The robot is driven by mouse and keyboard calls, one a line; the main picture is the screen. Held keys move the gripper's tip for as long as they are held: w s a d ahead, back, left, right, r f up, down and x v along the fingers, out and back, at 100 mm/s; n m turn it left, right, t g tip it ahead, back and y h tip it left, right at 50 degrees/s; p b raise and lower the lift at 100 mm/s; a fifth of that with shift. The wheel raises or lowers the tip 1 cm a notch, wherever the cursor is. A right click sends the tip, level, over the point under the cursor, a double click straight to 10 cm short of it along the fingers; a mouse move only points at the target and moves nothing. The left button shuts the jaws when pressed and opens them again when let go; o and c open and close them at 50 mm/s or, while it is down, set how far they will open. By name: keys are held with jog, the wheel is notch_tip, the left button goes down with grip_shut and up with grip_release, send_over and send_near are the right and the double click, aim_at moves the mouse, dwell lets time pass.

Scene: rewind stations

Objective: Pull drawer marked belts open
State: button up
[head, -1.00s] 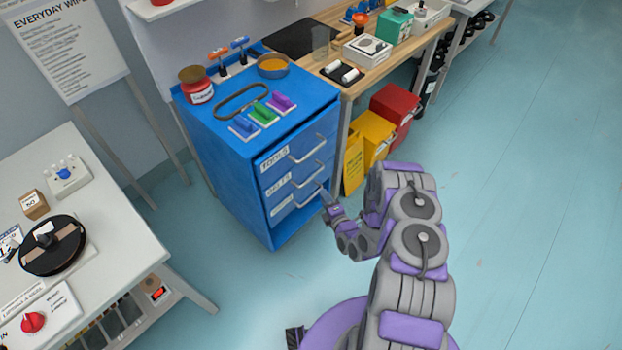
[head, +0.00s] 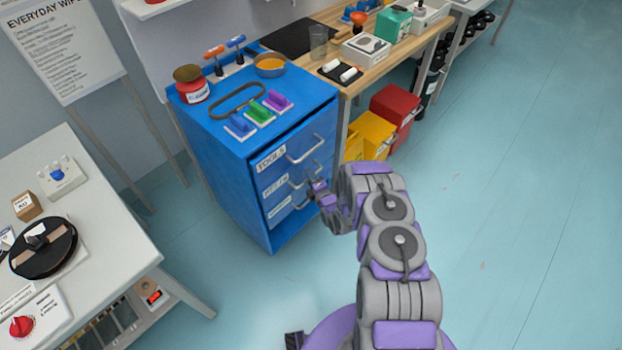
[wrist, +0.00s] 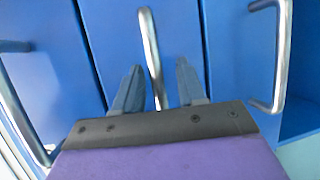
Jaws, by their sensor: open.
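The blue drawer cabinet (head: 215,150) has three drawers with metal bar handles and white labels. The top label reads TOOLS. The middle drawer's label (head: 275,187) is blurred and looks like BELTS. All drawers look shut. My gripper (head: 317,188) is at the cabinet front, by the middle drawer's handle, which it partly hides. In the wrist view my gripper (wrist: 160,82) is open, with one finger on each side of the middle handle (wrist: 151,45). I cannot tell whether the fingers touch the bar.
The top drawer (head: 285,155) has its own handle close by. Yellow (head: 372,134) and red (head: 396,108) bins stand under the wooden bench right of the cabinet. A grey table (head: 110,220) stands at left. The floor at right is clear.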

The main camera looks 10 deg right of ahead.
jog(key=shift+a, duration=0.1)
jog(key=shift+a, duration=0.15)
jog(key=shift+c, duration=0.5)
jog(key=shift+a, duration=0.15)
jog(key=c, duration=0.3)
jog(key=shift+d, duration=0.2)
grip_shut()
jog(key=shift+s, duration=0.25)
